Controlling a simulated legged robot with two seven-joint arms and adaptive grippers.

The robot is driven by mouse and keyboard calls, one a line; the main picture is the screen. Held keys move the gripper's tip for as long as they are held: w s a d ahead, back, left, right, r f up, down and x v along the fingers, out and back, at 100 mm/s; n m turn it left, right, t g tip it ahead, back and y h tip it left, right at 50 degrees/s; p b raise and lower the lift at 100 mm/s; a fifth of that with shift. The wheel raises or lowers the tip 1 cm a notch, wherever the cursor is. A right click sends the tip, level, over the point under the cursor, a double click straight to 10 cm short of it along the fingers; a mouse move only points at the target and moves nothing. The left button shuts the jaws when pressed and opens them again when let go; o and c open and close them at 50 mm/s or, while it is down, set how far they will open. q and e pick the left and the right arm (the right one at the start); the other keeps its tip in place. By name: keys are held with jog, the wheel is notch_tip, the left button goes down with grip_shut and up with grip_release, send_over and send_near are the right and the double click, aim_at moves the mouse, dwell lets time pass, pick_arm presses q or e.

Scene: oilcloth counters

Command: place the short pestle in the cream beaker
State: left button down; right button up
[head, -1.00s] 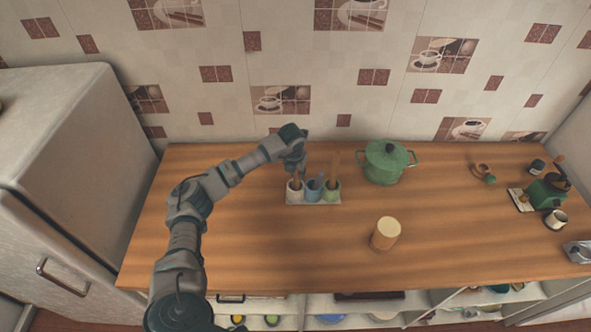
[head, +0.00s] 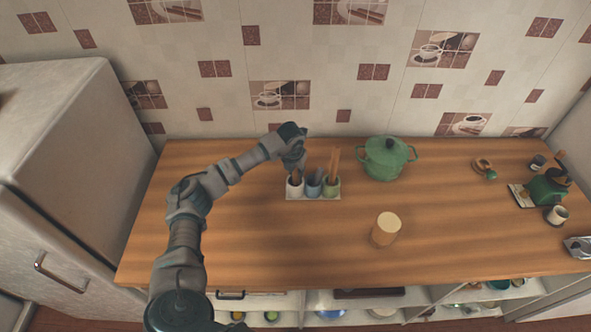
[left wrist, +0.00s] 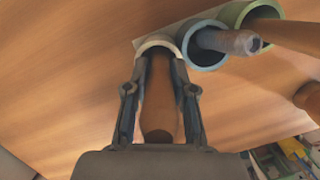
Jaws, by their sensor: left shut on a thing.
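The cream beaker (head: 295,189) stands at the left end of a row of beakers; its rim shows in the left wrist view (left wrist: 155,42). My left gripper (head: 294,166) is above it, pointing down. In the left wrist view, my left gripper (left wrist: 160,95) is shut on a brown wooden pestle (left wrist: 160,105). The pestle's far end reaches into the cream beaker's mouth; how deep it sits is hidden. My right gripper is not in view.
A blue beaker (head: 313,190) with a grey pestle (left wrist: 230,41) and a green beaker (head: 331,190) with a wooden tool (head: 333,165) stand beside it on a pale tray. A green pot (head: 385,160) and a wooden cylinder (head: 385,232) stand to the right. The front left counter is clear.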

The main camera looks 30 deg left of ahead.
pick_arm(q)
jog(key=c, duration=0.9)
grip_release()
jog(key=shift+a+f, duration=0.1)
jog(key=shift+a, duration=0.05)
jog(key=shift+a, duration=0.1)
